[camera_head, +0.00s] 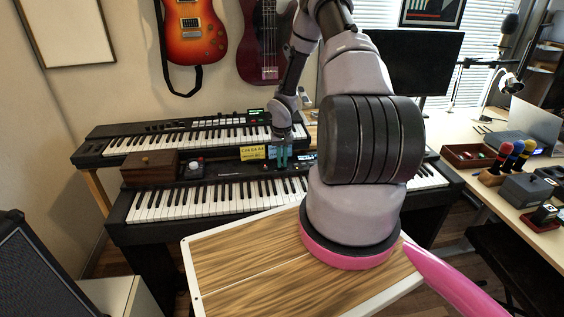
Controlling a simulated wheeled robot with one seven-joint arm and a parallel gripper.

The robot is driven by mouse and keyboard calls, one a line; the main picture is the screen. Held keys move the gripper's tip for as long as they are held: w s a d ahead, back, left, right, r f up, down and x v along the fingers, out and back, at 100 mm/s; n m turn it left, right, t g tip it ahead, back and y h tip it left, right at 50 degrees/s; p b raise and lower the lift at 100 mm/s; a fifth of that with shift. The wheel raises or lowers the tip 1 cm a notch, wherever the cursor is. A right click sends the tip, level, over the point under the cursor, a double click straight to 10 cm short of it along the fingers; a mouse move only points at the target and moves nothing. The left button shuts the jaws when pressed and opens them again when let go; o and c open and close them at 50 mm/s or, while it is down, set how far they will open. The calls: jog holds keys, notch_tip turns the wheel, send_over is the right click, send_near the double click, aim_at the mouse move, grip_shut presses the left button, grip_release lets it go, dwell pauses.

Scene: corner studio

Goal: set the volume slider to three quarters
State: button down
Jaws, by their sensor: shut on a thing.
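The lower keyboard (215,197) is black and stands in front of a second keyboard. My gripper (282,163) has teal fingers and points down at the lower keyboard's control panel, just behind its keys. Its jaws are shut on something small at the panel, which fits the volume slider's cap. The fingers hide the slider, so its setting along the track cannot be read. A small lit display shows just right of the fingers.
A yellow note (252,153) is left of my gripper. A wooden box (150,167) and a round knob (195,166) sit further left. The upper keyboard (190,135) is behind. A monitor (415,65) and a desk (480,200) are at right.

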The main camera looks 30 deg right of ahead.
dwell(0.4)
jog(key=shift+s+d, duration=0.1)
jog(key=shift+d, duration=0.3)
jog(key=c, duration=0.9)
grip_release()
notch_tip(320, 180, up, 11)
